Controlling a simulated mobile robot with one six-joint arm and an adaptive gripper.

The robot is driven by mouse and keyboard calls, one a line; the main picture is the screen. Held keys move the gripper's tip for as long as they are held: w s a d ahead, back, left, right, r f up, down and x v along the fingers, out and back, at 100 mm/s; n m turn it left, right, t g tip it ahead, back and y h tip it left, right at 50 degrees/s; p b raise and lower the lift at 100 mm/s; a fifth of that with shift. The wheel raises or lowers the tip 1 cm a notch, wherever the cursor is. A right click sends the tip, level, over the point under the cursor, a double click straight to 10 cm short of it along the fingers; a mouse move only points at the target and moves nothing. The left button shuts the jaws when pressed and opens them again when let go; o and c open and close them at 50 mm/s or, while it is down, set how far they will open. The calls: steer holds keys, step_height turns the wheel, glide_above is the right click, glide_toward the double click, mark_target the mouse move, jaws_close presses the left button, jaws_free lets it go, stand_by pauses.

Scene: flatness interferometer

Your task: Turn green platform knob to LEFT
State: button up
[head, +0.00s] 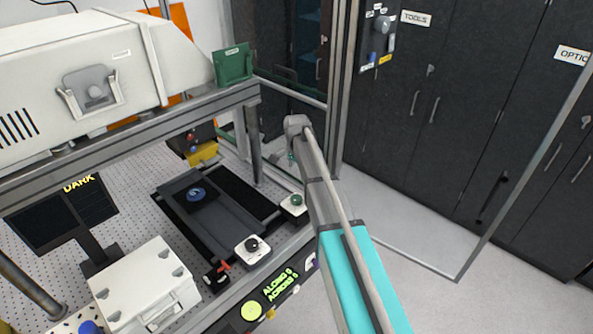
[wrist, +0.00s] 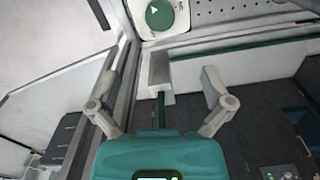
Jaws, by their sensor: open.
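The green platform knob (head: 296,200) sits on a small white housing at the right end of the platform on the perforated bench. In the wrist view the green knob (wrist: 159,15) is at the top edge, with a small white pointer mark on it; its position labels cannot be read. My gripper (wrist: 160,62) is open and empty, with its two fingers spread apart below the knob in that picture and not touching it. In the head view my arm hides most of the gripper, and a bit of teal shows just above the knob.
A black knob (head: 251,246) on a white housing and a small red-handled control (head: 220,272) stand left of the green knob. A white case (head: 145,287) is at front left. The frame's upright post (head: 254,140) stands behind the knob. Open floor lies right.

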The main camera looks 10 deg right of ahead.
steer(key=s+f+n+b, duration=0.4)
steer(key=s, duration=0.5)
steer(key=s+d+f+n+b, duration=0.1)
steer(key=s+f+n+b, duration=0.3)
steer(key=s, duration=0.6)
steer(key=s+f+n+b, duration=0.4)
steer(key=s+f+b, duration=0.1)
steer(key=s, duration=0.5)
steer(key=shift+s+d+f+n+b, duration=0.2)
steer(key=shift+d+f+n+b, duration=0.1)
steer(key=shift+f+n+b, duration=0.1)
